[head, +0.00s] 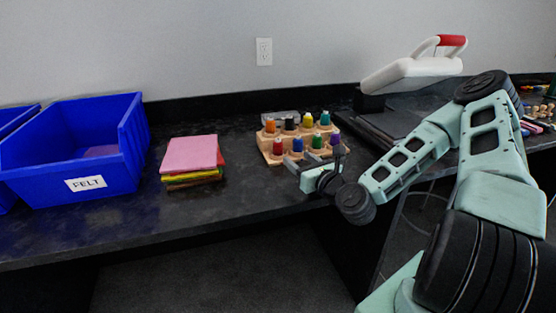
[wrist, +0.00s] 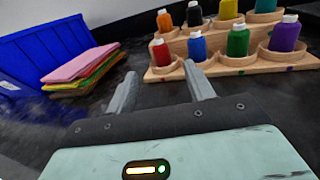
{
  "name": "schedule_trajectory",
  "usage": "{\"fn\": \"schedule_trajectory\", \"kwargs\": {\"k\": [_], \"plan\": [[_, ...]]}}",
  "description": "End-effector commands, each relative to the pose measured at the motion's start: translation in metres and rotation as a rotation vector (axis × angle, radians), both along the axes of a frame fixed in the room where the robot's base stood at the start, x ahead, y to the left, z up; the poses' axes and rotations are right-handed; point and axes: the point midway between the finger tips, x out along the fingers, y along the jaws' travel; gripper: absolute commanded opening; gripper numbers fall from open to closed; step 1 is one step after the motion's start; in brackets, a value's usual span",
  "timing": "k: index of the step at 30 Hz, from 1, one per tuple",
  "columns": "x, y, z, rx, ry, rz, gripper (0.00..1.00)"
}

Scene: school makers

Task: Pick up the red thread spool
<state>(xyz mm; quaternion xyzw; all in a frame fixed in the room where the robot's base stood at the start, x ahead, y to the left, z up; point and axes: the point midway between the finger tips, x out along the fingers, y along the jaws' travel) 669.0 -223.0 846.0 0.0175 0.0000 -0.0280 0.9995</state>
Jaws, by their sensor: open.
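The red thread spool (head: 278,147) stands upright at the left end of the front row of a stepped wooden rack (head: 272,160) on the black counter. In the wrist view the red spool (wrist: 160,53) is in the front row left of the blue one. My gripper (head: 313,166) is just in front of the rack, toward its right side in the head view. In the wrist view my gripper (wrist: 158,82) has its two fingers apart with nothing between them. The red spool is beyond the fingertips, apart from them.
Other spools, such as the blue spool (wrist: 197,47) and green spool (wrist: 238,41), stand close beside it. Stacked felt sheets (head: 190,155) and a blue felt bin (head: 95,150) lie left. A white press (head: 415,70) stands right. Counter between felt and rack is clear.

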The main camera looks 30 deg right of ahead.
Motion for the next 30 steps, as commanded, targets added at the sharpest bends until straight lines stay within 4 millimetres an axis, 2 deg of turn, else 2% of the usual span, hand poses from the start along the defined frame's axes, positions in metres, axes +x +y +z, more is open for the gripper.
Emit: {"fn": "schedule_trajectory", "kwargs": {"k": [3,9,17,24,30], "plan": [[0.028,-0.001,0.001,-0.005,-0.005,0.000,0.53],[0.060,-0.003,0.002,-0.004,-0.002,0.000,0.53],[0.079,-0.004,0.000,-0.005,-0.002,0.001,0.53],[0.113,-0.007,-0.002,-0.004,-0.003,0.000,0.53],[0.121,-0.007,-0.003,-0.003,-0.002,0.000,0.53]]}}
